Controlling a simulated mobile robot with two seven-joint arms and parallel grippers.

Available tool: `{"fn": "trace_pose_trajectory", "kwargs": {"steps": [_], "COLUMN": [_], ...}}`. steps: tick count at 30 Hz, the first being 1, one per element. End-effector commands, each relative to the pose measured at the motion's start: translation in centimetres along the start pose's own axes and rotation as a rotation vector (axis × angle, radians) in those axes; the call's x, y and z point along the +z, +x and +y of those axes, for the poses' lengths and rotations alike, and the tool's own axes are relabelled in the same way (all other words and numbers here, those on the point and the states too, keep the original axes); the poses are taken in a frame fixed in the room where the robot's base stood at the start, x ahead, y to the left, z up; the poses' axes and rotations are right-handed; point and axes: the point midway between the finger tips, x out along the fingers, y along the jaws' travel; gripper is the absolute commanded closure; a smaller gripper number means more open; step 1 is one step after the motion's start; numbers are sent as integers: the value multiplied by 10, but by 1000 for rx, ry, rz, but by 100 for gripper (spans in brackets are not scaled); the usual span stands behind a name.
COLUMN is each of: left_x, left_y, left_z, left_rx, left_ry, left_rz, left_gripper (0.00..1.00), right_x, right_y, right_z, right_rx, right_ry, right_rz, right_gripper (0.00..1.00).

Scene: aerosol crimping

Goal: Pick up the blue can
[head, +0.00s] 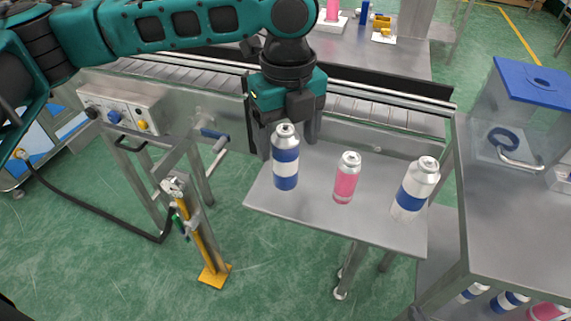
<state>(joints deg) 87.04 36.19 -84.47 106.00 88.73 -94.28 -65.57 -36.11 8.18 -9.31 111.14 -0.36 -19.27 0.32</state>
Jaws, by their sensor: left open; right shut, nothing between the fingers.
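A blue-and-white can (286,172) with a silver top stands upright at the left of the small metal table (325,215). My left gripper (288,146) is open and points down at this can. One finger shows on each side of the can's upper part; the can hides part of the gripper. I cannot tell whether the fingers touch it. A second blue-and-white can (411,197) stands at the table's right end. My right gripper is not in view.
A pink can (346,184) stands between the two blue-and-white cans. A conveyor (385,113) runs behind the table. A control box (122,106) and a yellow-footed stand (205,250) are at left. A bench with a blue-lidded clear box (535,82) is at right.

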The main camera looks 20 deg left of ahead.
Motion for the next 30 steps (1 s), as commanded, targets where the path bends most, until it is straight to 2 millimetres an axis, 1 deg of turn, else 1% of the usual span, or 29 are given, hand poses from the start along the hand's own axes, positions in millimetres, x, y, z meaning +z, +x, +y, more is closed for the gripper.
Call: {"fn": "trace_pose_trajectory", "kwargs": {"steps": [1, 3, 6, 9, 15, 30], "left_x": [1, 1, 0, 0, 0, 0], "left_y": [11, 21, 31, 34, 34, 34], "left_z": [2, 3, 3, 3, 2, 2], "left_rx": [3, 2, 1, 1, 0, 0], "left_ry": [-1, 0, 0, 0, 0, 0], "left_rz": [-1, 0, 1, 0, 0, 0], "left_gripper": [23, 23, 23, 23, 24, 72], "right_x": [2, 3, 2, 1, 0, 0], "right_y": [2, 3, 4, 5, 5, 5], "right_z": [0, 0, 0, 1, 1, 0], "right_rx": [0, 0, 0, 1, 1, 1], "right_ry": [0, 0, -1, -1, -2, -2], "right_rz": [1, 2, 5, 8, 10, 9], "right_gripper": [100, 100, 100, 100, 100, 100]}}
